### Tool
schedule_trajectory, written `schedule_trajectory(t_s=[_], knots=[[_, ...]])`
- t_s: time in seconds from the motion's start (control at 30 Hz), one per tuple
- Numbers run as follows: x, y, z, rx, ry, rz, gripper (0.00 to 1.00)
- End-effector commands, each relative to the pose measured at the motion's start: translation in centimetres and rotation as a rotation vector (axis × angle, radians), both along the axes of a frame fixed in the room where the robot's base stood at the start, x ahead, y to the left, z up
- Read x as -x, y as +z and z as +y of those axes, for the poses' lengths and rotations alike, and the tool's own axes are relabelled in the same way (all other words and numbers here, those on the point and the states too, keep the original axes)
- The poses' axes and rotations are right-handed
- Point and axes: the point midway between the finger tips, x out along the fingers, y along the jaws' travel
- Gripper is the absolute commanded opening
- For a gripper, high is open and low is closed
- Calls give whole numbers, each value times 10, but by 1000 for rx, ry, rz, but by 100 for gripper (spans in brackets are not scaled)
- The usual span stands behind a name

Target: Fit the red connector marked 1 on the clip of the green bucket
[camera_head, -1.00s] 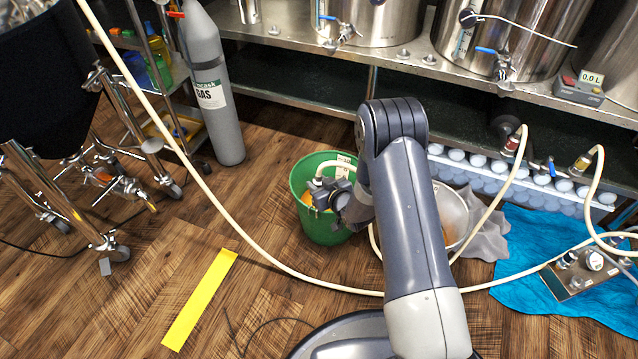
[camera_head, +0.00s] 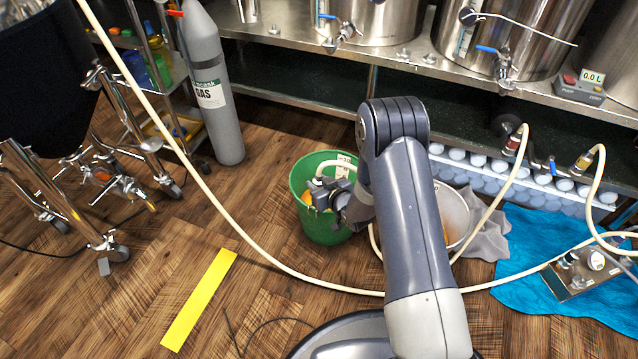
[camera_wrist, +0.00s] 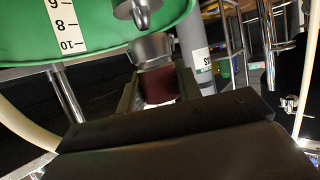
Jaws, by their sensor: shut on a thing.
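The green bucket (camera_head: 320,226) stands on the wooden floor in the head view, with a white scale strip inside its rim. My gripper (camera_head: 322,194) is at the bucket's rim. In the wrist view, my gripper (camera_wrist: 159,88) is shut on the red connector (camera_wrist: 159,85), which has a metal collar at its end. The bucket's green wall (camera_wrist: 95,38) and its scale fill the top left there. A pointed metal fitting, perhaps the clip (camera_wrist: 139,12), sits just above the collar, slightly left of it. I cannot tell whether they touch. No mark 1 is readable.
A pale hose (camera_head: 250,252) loops across the floor. A gas cylinder (camera_head: 214,100) stands behind left. A yellow strip (camera_head: 200,300) lies on open floor.

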Motion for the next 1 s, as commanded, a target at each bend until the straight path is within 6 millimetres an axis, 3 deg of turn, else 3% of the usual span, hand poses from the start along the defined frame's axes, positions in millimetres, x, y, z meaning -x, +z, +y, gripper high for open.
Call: schedule_trajectory(t_s=[1.0], knots=[[0,-21,0,-1,0,-1,6]])
